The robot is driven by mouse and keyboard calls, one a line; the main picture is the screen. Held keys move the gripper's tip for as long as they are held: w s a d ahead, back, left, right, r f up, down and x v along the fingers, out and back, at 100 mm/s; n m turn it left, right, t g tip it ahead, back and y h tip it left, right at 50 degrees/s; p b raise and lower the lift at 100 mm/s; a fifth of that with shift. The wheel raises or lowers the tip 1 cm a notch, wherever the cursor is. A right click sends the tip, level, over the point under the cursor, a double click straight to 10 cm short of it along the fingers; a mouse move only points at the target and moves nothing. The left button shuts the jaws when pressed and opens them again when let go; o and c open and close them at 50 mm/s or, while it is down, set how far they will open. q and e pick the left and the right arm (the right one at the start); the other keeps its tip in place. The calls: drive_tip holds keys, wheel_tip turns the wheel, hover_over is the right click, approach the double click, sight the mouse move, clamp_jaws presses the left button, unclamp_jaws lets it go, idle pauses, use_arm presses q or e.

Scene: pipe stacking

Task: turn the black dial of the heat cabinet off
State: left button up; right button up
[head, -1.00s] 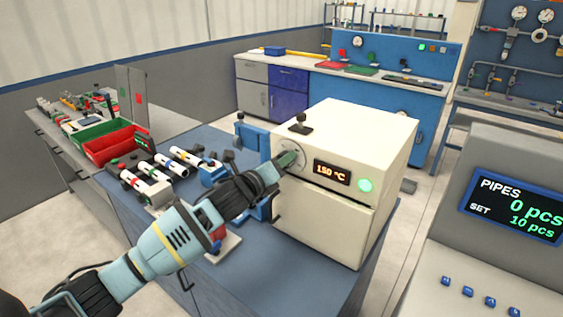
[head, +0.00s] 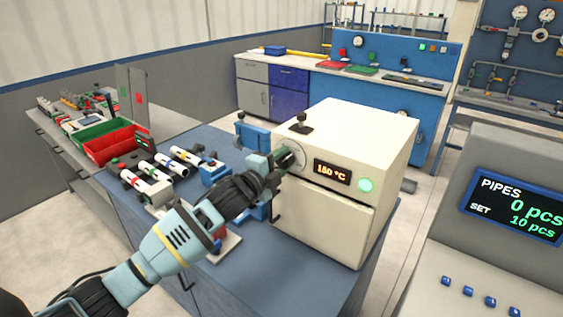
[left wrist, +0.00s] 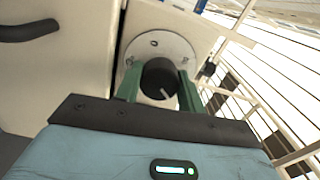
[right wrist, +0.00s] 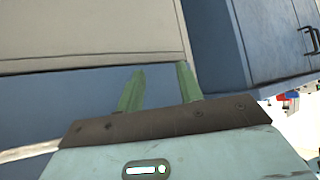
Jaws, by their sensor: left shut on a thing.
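The heat cabinet (head: 330,220) is a cream box on the blue bench, with a lit display reading about 150 °C and a green lamp (head: 365,185). Its black dial (left wrist: 160,78) sits on a round pale plate (left wrist: 178,47) and carries a white pointer line, tilted toward the lower right in the left wrist view. My left gripper (head: 284,160) is at the dial, with its green fingers (left wrist: 159,88) on either side of it, shut on it. In the head view the gripper mostly hides the dial. My right gripper (right wrist: 159,88) is open and empty; the head view does not show it.
A black knob (head: 301,124) stands on the cabinet's top. Left of it are white pipes (head: 170,168), a blue clamp (head: 252,135) and red and green bins (head: 115,146). A grey console (head: 480,240) stands at the right.

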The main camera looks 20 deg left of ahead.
use_arm(q)
drive_tip(key=n, duration=0.4)
drive_tip(key=shift+f+n, duration=0.1)
drive_tip(key=shift+n, duration=0.2)
drive_tip(key=n, duration=0.3)
drive_tip(key=shift+n, duration=0.4)
drive_tip(key=n, duration=0.4)
drive_tip(key=shift+d, duration=0.1)
drive_tip(key=n, duration=0.7)
drive_tip(key=shift+n, duration=0.4)
drive_tip(key=n, duration=0.4)
drive_tip(key=shift+d+n, duration=0.1)
drive_tip(key=shift+n, duration=0.2)
drive_tip(key=n, duration=0.3)
drive_tip(key=shift+n, duration=2)
